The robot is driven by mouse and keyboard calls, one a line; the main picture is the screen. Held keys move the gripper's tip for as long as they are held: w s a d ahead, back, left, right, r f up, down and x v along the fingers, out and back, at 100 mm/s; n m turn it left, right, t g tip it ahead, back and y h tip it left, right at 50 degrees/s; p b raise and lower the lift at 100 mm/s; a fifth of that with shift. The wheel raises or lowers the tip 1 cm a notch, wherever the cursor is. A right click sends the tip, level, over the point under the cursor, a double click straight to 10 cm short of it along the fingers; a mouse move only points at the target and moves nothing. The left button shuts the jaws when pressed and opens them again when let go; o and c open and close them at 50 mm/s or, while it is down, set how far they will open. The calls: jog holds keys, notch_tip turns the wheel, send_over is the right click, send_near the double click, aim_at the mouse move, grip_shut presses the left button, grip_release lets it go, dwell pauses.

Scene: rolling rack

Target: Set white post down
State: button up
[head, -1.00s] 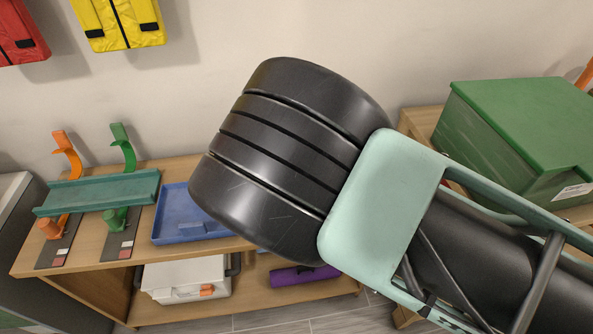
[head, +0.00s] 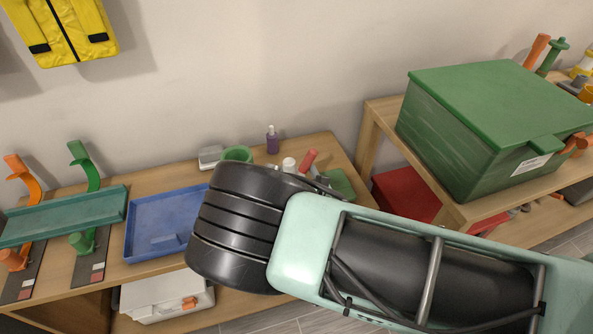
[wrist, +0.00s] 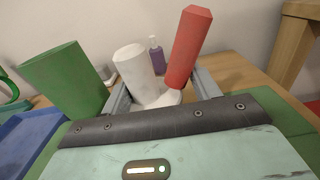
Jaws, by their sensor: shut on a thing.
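The white post (wrist: 136,72) stands between the two grey fingers of my gripper (wrist: 160,97) in the wrist view, with its lower end and a white base partly hidden by the gripper body. My gripper is shut on it. A red post (wrist: 188,48) is close on its right and a thicker green post (wrist: 65,82) on its left. In the head view the white post's top (head: 289,164) shows just beyond my arm, beside the red post (head: 308,160) and the green post (head: 237,154). Whether the white post's foot touches the surface is hidden.
A green board (wrist: 275,108) lies under the gripper. A purple bottle (head: 272,141) stands behind the posts. A blue tray (head: 165,222) and a teal trough (head: 65,217) are to the left. A green crate (head: 490,125) sits on the higher shelf at right.

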jog(key=o, duration=1.1)
jog(key=shift+f, duration=0.15)
jog(key=shift+r, duration=0.25)
jog(key=b+v, duration=0.1)
jog(key=v, duration=1.1)
